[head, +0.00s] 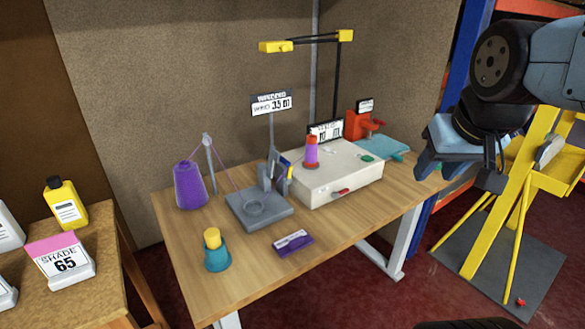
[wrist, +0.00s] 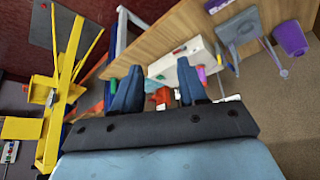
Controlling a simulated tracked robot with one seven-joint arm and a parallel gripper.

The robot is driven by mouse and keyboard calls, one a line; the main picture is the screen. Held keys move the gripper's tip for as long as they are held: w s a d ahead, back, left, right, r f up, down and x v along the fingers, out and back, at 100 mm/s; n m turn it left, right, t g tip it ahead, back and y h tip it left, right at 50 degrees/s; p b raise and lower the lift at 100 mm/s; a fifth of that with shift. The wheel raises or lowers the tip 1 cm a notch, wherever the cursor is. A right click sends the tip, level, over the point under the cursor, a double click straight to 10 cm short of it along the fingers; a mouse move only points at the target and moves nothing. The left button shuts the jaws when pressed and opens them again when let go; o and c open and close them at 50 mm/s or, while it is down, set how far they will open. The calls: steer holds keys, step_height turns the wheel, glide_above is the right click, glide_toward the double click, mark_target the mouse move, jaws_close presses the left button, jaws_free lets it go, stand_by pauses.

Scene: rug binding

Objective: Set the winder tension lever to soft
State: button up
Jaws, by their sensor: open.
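A white box-shaped machine (head: 335,180), apparently the winder, stands on the wooden table with an orange and purple spool (head: 311,152) upright on its top. A small red lever (head: 341,192) sits low on its front side; its setting is too small to read. A green button (head: 367,157) is on its top right. The white machine also shows in the wrist view (wrist: 178,54), beyond my fingers. My gripper (head: 462,172) is raised to the right of the table, apart from the machine. In the wrist view its two blue fingers (wrist: 158,88) are spread with nothing held between them.
On the table (head: 185,270) are a grey stand (head: 260,209), purple cone (head: 189,186), teal and yellow pot (head: 216,255), purple card (head: 293,243) and red device (head: 358,125). A yellow frame (head: 515,185) stands right. A yellow-ended overhead arm (head: 310,41) spans above.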

mark_target(290, 172)
steer(key=w+a+f+n+t+y, duration=0.1)
steer(key=w+a+f+t, duration=0.2)
steer(key=w, duration=0.6)
steer(key=w+a+f+n, duration=0.15)
steer(key=w+f, duration=0.25)
steer(key=w, duration=0.4)
steer(key=w+a+f+t+y, duration=0.1)
steer(key=w+a+f+t, duration=0.2)
steer(key=w, duration=0.6)
steer(key=w+a+f+t+y, duration=0.25)
steer(key=a+f, duration=0.25)
steer(key=f, duration=0.4)
steer(key=w+a+f+t+y, duration=0.25)
steer(key=a+f, duration=0.35)
steer(key=f, duration=0.3)
steer(key=x, duration=1.3)
steer(key=shift+w, duration=0.2)
jaws_close()
